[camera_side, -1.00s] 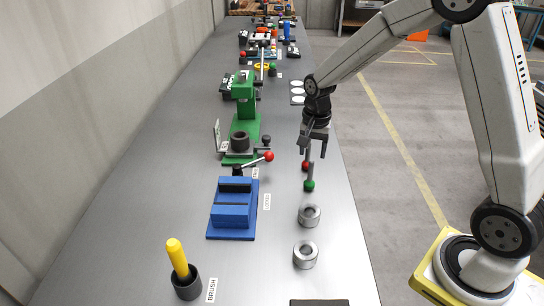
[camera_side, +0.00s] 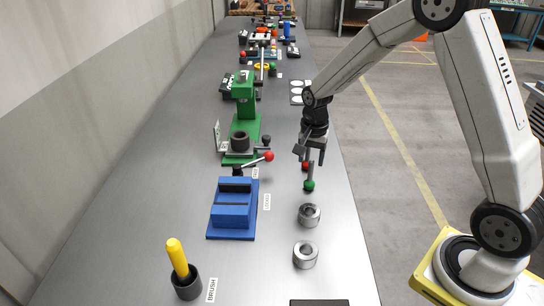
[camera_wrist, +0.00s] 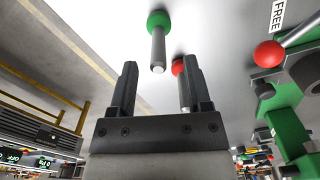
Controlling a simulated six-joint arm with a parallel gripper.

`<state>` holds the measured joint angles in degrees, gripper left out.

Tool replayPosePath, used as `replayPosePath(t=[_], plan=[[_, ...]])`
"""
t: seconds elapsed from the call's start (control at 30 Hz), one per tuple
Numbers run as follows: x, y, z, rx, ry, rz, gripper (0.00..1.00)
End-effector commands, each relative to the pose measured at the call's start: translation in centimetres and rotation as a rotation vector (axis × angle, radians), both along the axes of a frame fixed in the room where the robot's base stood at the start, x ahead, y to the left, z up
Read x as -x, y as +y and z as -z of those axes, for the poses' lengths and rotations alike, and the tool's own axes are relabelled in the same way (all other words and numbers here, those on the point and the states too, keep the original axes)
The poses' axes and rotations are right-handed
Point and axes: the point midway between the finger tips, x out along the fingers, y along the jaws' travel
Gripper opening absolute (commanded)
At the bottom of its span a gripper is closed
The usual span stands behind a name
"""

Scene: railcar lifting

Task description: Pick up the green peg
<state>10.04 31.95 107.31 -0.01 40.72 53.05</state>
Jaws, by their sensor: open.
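The green peg (camera_side: 310,180) is a grey rod with a green ball end, lying or standing on the grey table; I cannot tell which. It also shows in the wrist view (camera_wrist: 158,40), ahead of my fingertips and a little toward the left finger. My gripper (camera_side: 309,156) is open and empty, just beyond the green peg in the side view. In the wrist view its two dark fingers (camera_wrist: 158,75) are spread apart. A red-ended peg (camera_side: 306,166) is close by, partly hidden by the right finger in the wrist view (camera_wrist: 178,66).
Two metal rings (camera_side: 309,215) (camera_side: 305,255) sit nearer on the table. A blue block fixture (camera_side: 233,210) and a green press (camera_side: 244,100) with a red-knobbed lever (camera_side: 268,157) stand to the left. A yellow-handled brush (camera_side: 178,260) stands in a dark cup. The table's right edge is close.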

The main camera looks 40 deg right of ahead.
Motion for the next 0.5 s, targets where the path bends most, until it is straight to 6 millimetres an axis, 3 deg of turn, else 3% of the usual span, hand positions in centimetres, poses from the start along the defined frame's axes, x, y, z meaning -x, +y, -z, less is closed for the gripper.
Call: replayPosePath(t=[0.5], plan=[[0.1,-0.2,4.7,0.000,0.001,0.000,0.63]])
